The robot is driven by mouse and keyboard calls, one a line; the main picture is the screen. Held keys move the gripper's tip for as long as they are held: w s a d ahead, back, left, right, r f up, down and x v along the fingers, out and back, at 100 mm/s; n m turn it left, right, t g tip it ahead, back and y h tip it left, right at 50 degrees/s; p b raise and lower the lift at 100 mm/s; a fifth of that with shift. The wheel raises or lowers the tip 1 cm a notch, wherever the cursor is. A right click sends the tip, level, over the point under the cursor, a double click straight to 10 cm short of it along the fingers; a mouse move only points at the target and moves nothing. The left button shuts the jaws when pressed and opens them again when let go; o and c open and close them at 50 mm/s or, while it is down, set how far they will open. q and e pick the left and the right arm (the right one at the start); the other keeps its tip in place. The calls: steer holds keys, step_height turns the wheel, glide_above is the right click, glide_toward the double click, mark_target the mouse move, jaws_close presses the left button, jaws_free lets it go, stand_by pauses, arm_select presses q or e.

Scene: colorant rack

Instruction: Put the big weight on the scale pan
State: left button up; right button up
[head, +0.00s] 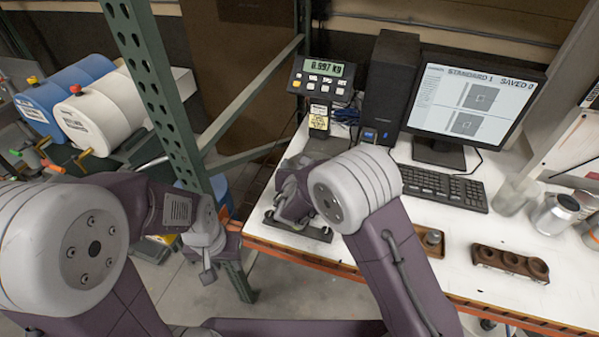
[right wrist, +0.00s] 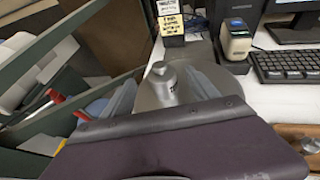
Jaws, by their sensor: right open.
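The big weight (right wrist: 163,84), a silver cylinder with a knob on top, stands upright on the round grey scale pan (right wrist: 222,77) in the right wrist view. My right gripper (right wrist: 160,92) is open, with a grey finger on each side of the weight; whether they touch it I cannot tell. In the head view my right arm hides the weight and most of the pan. The scale display (head: 322,78) is lit and seems to read 0.997 kg. My left gripper (head: 206,268) hangs off the table's left edge, apart from the scale; its fingertips are unclear.
A wooden block with round recesses (head: 510,262) lies on the white table at right. A smaller block with a metal knob (head: 433,240) is beside my right arm. A green rack post (head: 150,80) rises at left.

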steer(key=v, duration=0.3)
steer(key=shift+s, duration=0.1)
steer(key=s+d+f+m+g+h, duration=0.25)
steer(key=s+d+m+g, duration=0.35)
steer(key=d+m, duration=0.4)
steer(key=s+d+f+m+g+h, duration=0.25)
steer(key=s+d+m, duration=0.55)
steer(key=d, duration=0.4)
steer(key=s+a+m+g+y, duration=0.1)
steer(key=s+m+g+y, duration=0.1)
steer(key=s+m, duration=0.3)
steer(key=s+a+f+m+g+y, duration=0.1)
steer(key=s+m+y, duration=0.3)
steer(key=m, duration=0.8)
steer(key=shift+s+a+m+g, duration=0.45)
steer(key=shift+s+a, duration=0.2)
steer(key=shift+s, duration=0.45)
